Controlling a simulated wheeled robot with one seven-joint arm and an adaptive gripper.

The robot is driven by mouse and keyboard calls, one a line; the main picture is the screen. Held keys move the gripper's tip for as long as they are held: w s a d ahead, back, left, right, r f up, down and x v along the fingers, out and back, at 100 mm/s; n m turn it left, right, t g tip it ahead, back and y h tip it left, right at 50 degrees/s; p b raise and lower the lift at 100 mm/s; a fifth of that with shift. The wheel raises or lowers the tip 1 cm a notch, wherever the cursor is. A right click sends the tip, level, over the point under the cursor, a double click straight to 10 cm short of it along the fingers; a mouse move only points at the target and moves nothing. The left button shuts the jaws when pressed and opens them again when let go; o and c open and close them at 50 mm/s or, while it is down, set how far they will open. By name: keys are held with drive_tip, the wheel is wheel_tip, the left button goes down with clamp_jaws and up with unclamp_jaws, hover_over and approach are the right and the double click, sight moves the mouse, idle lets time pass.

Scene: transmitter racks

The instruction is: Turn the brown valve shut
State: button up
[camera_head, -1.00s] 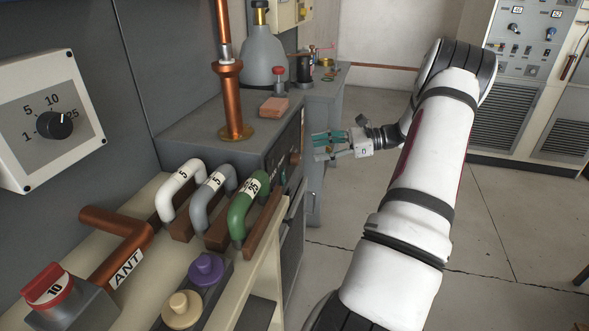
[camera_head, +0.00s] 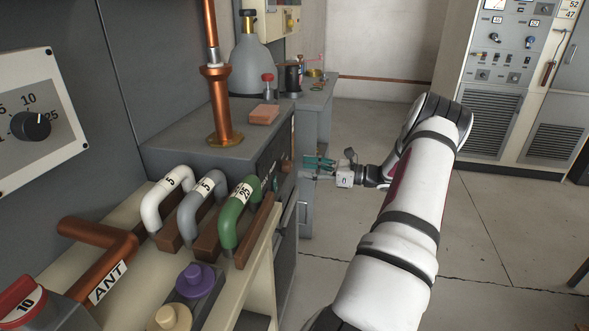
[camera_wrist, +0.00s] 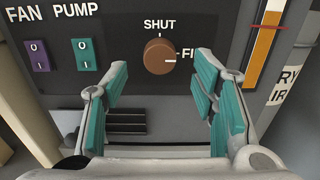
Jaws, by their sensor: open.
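The brown valve (camera_wrist: 160,57) is a round knob on a dark panel in the wrist view. Its white mark points right, to a label that begins "FI" and is partly hidden by a finger. The word "SHUT" is printed above the knob. In the head view the brown valve (camera_head: 286,166) shows small at the panel's edge. My gripper (camera_wrist: 160,95) is open, with teal pads to the left and right of the knob and lower in the picture. Nothing is between the pads. My gripper also shows in the head view (camera_head: 312,168), close to the panel; I cannot tell if it touches.
A purple switch (camera_wrist: 38,56) and a teal switch (camera_wrist: 84,54) sit left of the valve under "FAN" and "PUMP". A gauge strip (camera_wrist: 265,40) is at the right. Colored pipe handles (camera_head: 235,215) stand left of my arm. Open floor (camera_head: 490,230) lies to the right.

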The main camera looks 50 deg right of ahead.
sight(291, 166)
drive_tip(key=shift+x, duration=2.3)
drive_tip(key=c, duration=1.2)
